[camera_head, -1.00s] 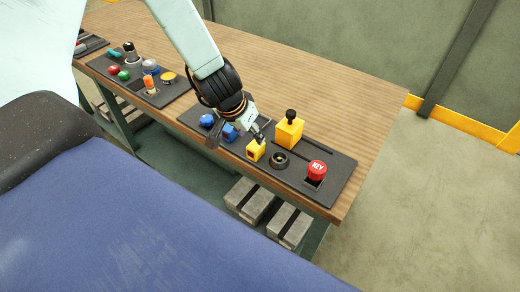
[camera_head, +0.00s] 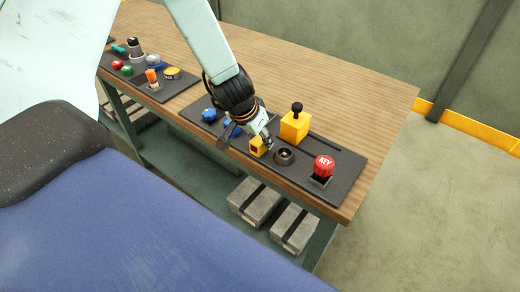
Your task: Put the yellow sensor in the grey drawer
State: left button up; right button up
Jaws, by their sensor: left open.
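My right gripper is not in view. I see no clear drawer; two grey boxes with dark bands (camera_head: 254,204) (camera_head: 295,230) sit below the tabletop.
A second panel (camera_head: 181,83) carries several coloured controls. The wooden tabletop (camera_head: 330,85) behind is clear.

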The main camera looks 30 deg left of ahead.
pick_arm(q)
jog(key=shift+b+x, duration=0.3)
jog(key=shift+x, duration=0.55)
jog(key=shift+s+r, duration=0.15)
jog(key=shift+r, duration=0.1)
jog(key=shift+c, duration=0.3)
grip_shut()
